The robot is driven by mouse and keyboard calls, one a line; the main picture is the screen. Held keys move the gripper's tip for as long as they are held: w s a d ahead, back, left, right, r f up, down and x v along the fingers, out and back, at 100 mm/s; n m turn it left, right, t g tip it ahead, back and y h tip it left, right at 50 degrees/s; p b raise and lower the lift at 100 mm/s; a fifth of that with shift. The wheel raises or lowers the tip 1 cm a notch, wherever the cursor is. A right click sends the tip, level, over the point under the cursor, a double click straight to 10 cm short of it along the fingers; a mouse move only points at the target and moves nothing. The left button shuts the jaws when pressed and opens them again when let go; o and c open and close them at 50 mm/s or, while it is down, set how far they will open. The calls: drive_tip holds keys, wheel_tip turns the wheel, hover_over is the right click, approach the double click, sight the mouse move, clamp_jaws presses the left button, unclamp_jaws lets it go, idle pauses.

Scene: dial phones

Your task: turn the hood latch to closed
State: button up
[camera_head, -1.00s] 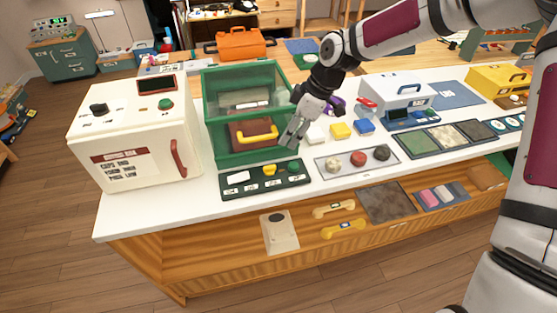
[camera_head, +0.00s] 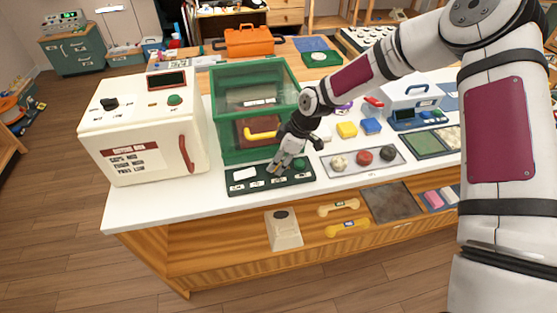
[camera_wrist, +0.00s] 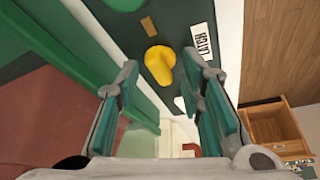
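The green hood (camera_head: 232,147) is a box with see-through walls on the white counter, and a dark control panel (camera_head: 243,186) lies in front of it. The hood latch is a yellow knob (camera_wrist: 160,60) on this panel, beside a white label reading LATCH (camera_wrist: 203,42). In the head view my gripper hides the knob. My gripper (camera_head: 276,168) points down over the panel. In the wrist view my gripper (camera_wrist: 160,75) is open, with the knob showing between and beyond the fingertips. I cannot tell whether either finger touches it.
A white oven-like box (camera_head: 140,130) with a red handle stands left of the hood. A yellow handle (camera_head: 262,134) shows inside the hood. A grey tray (camera_head: 348,173) with several knobs lies right of the panel.

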drive_tip(key=shift+c, duration=0.6)
clamp_jaws()
drive_tip(key=shift+m, duration=0.3)
drive_tip(key=m, duration=0.1)
drive_tip(key=m+t+p, duration=0.1)
drive_tip(key=m, duration=0.1)
drive_tip(key=shift+s+t+h, duration=0.2)
drive_tip(key=shift+t+h, duration=0.1)
drive_tip(key=m, duration=0.2)
drive_tip(key=m+t+p, duration=0.1)
drive_tip(key=m, duration=0.1)
drive_tip(key=m+h+p, duration=0.1)
drive_tip(key=shift+s+a+m+t, duration=0.15)
drive_tip(key=shift+a+m+t, duration=0.15)
drive_tip(key=shift+m, duration=0.1)
drive_tip(key=m+h, duration=0.1)
drive_tip(key=m, duration=0.2)
drive_tip(key=m+t+h+p, duration=0.1)
drive_tip(key=m, duration=0.2)
drive_tip(key=shift+a+h+p, duration=0.1)
drive_tip(key=shift+h+p, duration=0.2)
drive_tip(key=shift+m+h, duration=0.4)
drive_tip(key=shift+m, duration=0.9)
drive_tip(key=shift+s+f, duration=0.1)
drive_tip(key=shift+s, duration=0.05)
